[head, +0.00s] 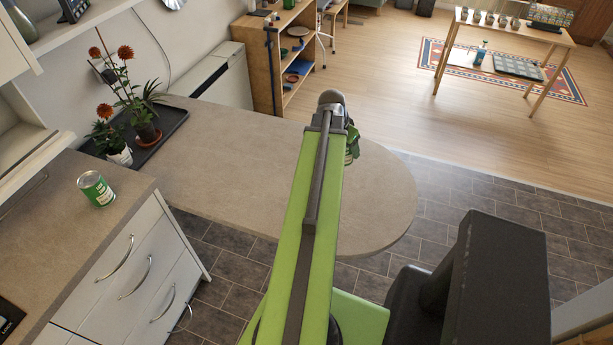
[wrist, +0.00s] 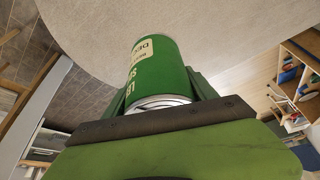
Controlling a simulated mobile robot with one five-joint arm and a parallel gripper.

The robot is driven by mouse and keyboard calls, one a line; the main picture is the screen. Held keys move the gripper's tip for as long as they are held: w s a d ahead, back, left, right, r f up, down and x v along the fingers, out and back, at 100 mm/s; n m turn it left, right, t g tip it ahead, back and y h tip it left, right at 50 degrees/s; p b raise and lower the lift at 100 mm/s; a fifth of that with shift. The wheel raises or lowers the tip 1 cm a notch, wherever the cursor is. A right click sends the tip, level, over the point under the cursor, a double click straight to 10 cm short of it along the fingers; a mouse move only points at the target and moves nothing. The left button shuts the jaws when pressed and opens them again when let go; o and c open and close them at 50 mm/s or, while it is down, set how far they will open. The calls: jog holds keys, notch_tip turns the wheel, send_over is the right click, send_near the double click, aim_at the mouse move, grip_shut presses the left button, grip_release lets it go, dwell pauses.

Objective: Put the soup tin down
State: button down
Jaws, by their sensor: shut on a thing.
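My gripper (wrist: 160,92) is shut on a green tin with pale lettering (wrist: 158,66), the soup tin, in the wrist view. One finger shows on either side of it, and a silver rim shows at the near end. The pale rounded worktop (wrist: 100,22) lies beyond the tin; I cannot tell whether they touch. In the head view my gripper (head: 351,145) is over the rounded worktop (head: 240,175), mostly hidden behind my green arm. Only a bit of green shows there.
Another green tin (head: 96,188) stands on the left counter (head: 60,235). Potted red flowers (head: 125,90) stand on a dark tray (head: 160,138) at the worktop's back left. The middle of the worktop is bare. Its rounded edge is at the right, above tiled floor.

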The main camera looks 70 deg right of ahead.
jog(key=shift+s+d, duration=0.2)
jog(key=shift+d, duration=0.05)
jog(key=s+a+f+m+g+b, duration=0.1)
jog(key=s+a+f+m+b, duration=0.25)
jog(key=a+f+b, duration=0.3)
jog(key=shift+y, duration=0.3)
jog(key=w+d+f+b, duration=0.1)
jog(key=w+f+b, duration=0.1)
jog(key=w, duration=0.1)
jog(key=w+d+f+b, duration=0.1)
jog(key=w+f+b, duration=0.1)
jog(key=w, duration=0.2)
jog(key=w+d+f+b, duration=0.1)
jog(key=w+f+b, duration=0.2)
jog(key=w, duration=0.1)
jog(key=shift+f, duration=0.1)
jog(key=shift+w+d+f, duration=0.1)
jog(key=shift+w, duration=0.35)
notch_tip(320, 180, down, 4)
jog(key=b, duration=0.4)
jog(key=shift+f+b, duration=0.15)
jog(key=shift+b, duration=0.15)
jog(key=shift+r, duration=0.25)
jog(key=shift+f, duration=0.25)
jog(key=shift+c, duration=1.4)
grip_release()
jog(key=shift+r, duration=0.1)
